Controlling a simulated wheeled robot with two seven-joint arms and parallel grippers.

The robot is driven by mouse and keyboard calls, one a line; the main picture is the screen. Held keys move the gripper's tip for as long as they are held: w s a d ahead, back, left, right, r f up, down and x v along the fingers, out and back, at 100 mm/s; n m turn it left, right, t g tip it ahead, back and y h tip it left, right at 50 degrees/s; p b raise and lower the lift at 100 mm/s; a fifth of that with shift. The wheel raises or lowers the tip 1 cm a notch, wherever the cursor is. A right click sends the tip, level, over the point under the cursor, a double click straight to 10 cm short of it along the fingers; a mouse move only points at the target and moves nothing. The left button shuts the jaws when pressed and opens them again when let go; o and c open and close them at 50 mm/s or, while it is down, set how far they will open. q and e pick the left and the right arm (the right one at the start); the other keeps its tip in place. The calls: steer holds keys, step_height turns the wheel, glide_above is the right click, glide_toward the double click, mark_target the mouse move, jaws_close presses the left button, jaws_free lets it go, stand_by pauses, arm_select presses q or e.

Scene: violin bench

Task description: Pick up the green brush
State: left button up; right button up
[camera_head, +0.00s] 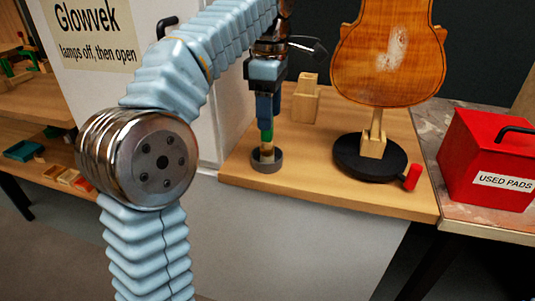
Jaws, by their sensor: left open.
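The green brush (266,136) stands roughly upright in a small round grey dish (267,165) near the left end of the wooden bench top. Only a short green band and a pale lower part show. My left gripper (268,115) points down directly over the brush, its open blue fingers around or in front of its upper part. Whether the fingers touch the brush cannot be told, and its top is hidden. My right gripper is out of view.
A violin body (390,50) stands on a round black base (350,160) to the right. A red-ended item (412,177) is at that base. A wooden block (306,100) stands behind the dish. A red "USED PADS" box (480,150) is far right. Bench front is clear.

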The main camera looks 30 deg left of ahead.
mark_target(267, 135)
arm_select(q)
steer(key=f, duration=0.2)
steer(key=f+b, duration=0.1)
steer(key=f, duration=0.3)
steer(key=shift+a+f+b, duration=0.15)
steer(key=shift+a+b, duration=0.1)
steer(key=shift+b, duration=0.05)
jaws_close()
